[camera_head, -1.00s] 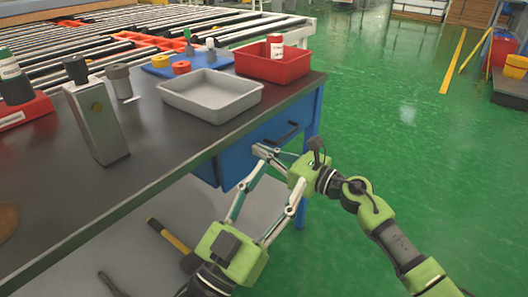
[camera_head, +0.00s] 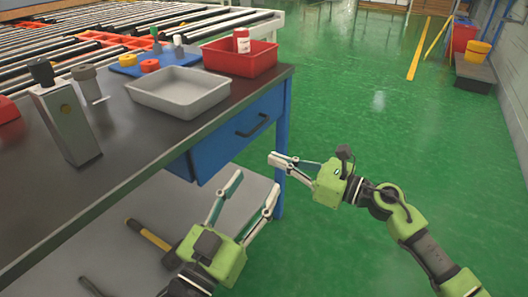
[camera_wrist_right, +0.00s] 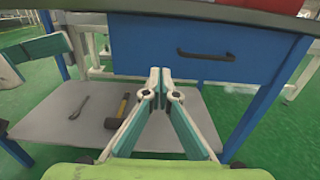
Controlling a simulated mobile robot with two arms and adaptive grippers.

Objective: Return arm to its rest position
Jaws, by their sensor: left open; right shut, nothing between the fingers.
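My left gripper (camera_head: 252,190) is open and empty in the head view, low in front of the workbench, its fingers spread and pointing up and right. My right gripper (camera_head: 272,160) is shut and empty, in front of the blue drawer (camera_head: 235,132) and below the bench top, pointing left. In the right wrist view the shut fingers of my right gripper (camera_wrist_right: 160,82) meet in front of the drawer (camera_wrist_right: 160,52), near its lower edge. A part of my left gripper shows at that view's left edge. Neither gripper touches anything that I can see.
The dark workbench (camera_head: 120,130) holds a grey tray (camera_head: 180,92), a red bin (camera_head: 238,58), a blue mat and a metal block (camera_head: 66,122). A hammer (camera_head: 150,236) lies on the lower shelf (camera_head: 245,190). Green floor on the right is open.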

